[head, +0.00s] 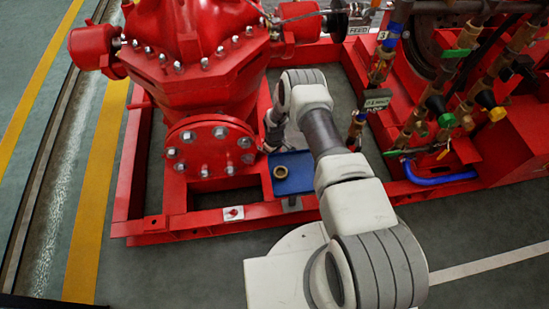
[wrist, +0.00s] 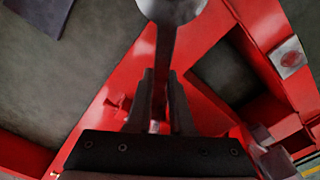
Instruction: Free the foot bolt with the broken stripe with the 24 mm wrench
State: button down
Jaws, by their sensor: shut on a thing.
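In the wrist view my gripper (wrist: 159,78) is shut on the handle of a grey wrench (wrist: 168,40). The wrench points away from the fingers, and its round head (wrist: 170,6) is cut off by the top edge. The wrench hangs over the red base frame, apart from any bolt that I can make out. A pale square plate with a reddish mark (wrist: 290,57) lies on the frame at the right; I cannot tell whether it is a foot bolt. No broken stripe can be made out. In the head view my arm hides most of the gripper.
In the head view a blue tray (head: 303,180) with a brass ring (head: 280,172) sits by the red pump (head: 205,145). A small white plate with a red part (head: 233,213) is on the front rail. Pipes and valves (head: 436,110) crowd the right.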

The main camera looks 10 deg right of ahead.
jog(key=shift+f+b, duration=0.4)
jog(key=shift+f, duration=0.2)
jog(key=shift+w+d+n, duration=1.4)
jog(key=shift+w+d, duration=0.05)
jog(key=shift+d, duration=0.1)
jog(key=w+d+n, duration=0.2)
jog(key=w+n, duration=0.1)
jog(key=shift+w+d, duration=0.1)
jog(key=shift+w, duration=0.2)
jog(key=shift+r, duration=0.1)
